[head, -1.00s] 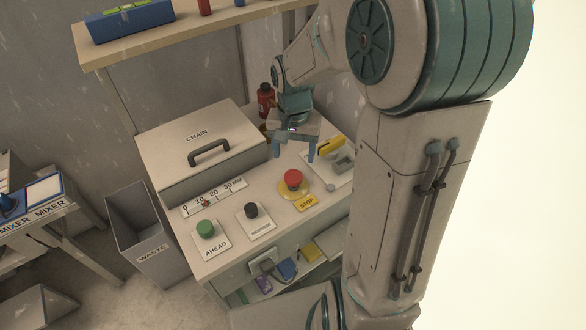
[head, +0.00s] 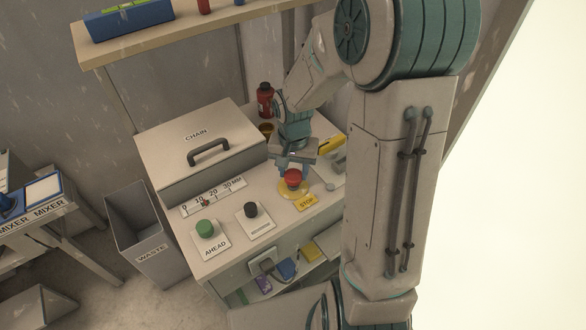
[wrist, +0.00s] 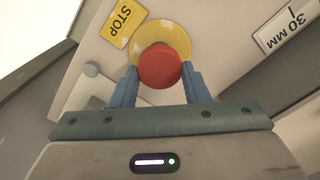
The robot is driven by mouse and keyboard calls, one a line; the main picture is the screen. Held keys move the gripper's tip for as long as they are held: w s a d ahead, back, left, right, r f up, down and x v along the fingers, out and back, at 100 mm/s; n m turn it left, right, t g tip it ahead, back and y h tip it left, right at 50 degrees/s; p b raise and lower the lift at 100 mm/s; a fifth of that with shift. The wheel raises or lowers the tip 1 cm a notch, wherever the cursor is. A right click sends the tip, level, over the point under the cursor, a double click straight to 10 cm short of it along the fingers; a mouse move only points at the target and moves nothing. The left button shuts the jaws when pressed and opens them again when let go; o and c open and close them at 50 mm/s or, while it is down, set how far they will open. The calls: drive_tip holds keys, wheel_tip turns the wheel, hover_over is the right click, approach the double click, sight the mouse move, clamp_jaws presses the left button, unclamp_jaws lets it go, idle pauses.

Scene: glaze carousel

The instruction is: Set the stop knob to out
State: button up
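The stop knob is a red mushroom button (head: 293,178) on a round yellow base, with a yellow STOP label (head: 306,202) in front of it on the bench top. In the wrist view the red knob (wrist: 159,66) lies between the tips of my gripper (wrist: 160,88). The blue fingers are apart, one on each side of the knob. I cannot tell whether they touch it. In the head view my gripper (head: 294,163) is right at the knob, just behind and above it.
A green AHEAD button (head: 205,229) and a black knob (head: 251,210) stand to the left. The CHAIN box (head: 178,146) with a handle is behind them. A red bottle (head: 265,100) stands at the back. A yellow-handled part (head: 331,144) is right of the gripper.

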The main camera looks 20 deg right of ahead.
sight(293, 173)
drive_tip(key=shift+c, duration=0.6)
drive_tip(key=shift+r+p, duration=0.5)
drive_tip(key=shift+r, duration=0.45)
clamp_jaws()
unclamp_jaws()
clamp_jaws()
drive_tip(key=o, duration=1.4)
unclamp_jaws()
wheel_tip(293, 173, up, 14)
drive_tip(key=shift+f, duration=0.1)
